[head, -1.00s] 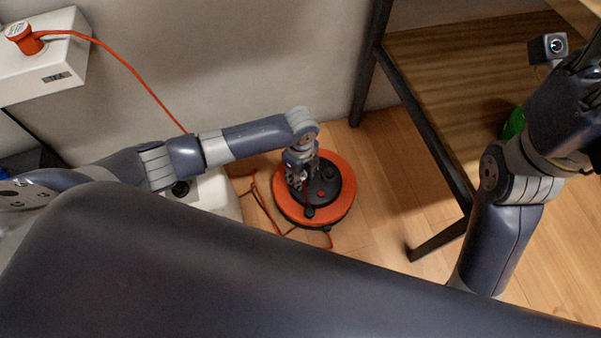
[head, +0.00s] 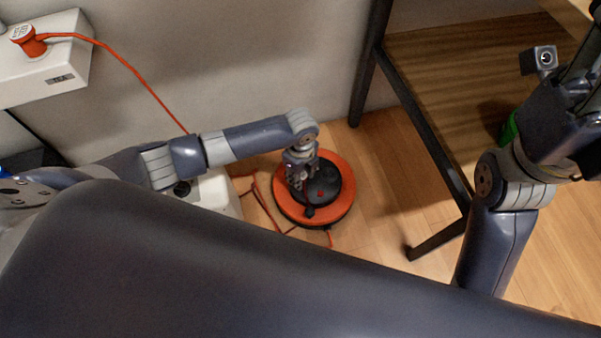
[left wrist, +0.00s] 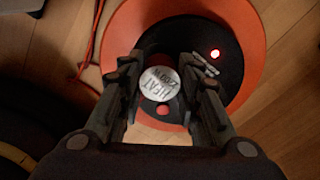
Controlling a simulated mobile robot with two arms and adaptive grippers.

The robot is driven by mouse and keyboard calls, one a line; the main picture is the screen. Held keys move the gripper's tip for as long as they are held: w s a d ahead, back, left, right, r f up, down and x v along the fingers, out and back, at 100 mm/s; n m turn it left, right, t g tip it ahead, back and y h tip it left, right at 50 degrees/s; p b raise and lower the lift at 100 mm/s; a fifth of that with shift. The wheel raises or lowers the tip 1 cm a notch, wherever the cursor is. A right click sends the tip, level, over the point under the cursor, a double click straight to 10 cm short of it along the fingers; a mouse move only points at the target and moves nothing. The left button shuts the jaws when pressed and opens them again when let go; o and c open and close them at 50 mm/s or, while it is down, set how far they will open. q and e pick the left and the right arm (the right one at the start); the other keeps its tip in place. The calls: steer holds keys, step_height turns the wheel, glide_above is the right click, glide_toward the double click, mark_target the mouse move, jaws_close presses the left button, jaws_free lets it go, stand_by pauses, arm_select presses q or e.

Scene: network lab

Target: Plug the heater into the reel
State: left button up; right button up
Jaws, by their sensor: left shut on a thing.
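The reel (head: 343,205) lies on the floor, an orange disc with a black centre. It also shows in the left wrist view (left wrist: 262,60), with a lit red light on its black face. My left gripper (head: 297,190) is over the black centre. In the left wrist view my left gripper (left wrist: 162,92) is shut on the heater plug (left wrist: 160,80), whose round white top reads "HEAT" and "2000W". Whether the plug is seated in a socket is hidden beneath it. My right gripper (head: 588,80) is at the right edge, its fingertips not clearly visible.
An orange plug (head: 32,45) sits in a white box (head: 60,75) marked "TEA" at upper left, its orange cord running down behind my left arm. A white casing (head: 222,190) stands left of the reel. A dark-legged table (head: 432,140) stands to the right.

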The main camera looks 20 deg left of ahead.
arm_select(q)
steer(key=shift+p, duration=0.4)
stand_by(0.3)
steer(key=shift+f+b, duration=0.3)
steer(key=shift+f, duration=0.3)
steer(key=o, duration=1.1)
steer(key=shift+r, duration=0.1)
step_height(320, 180, up, 12)
steer(key=shift+f, duration=0.1)
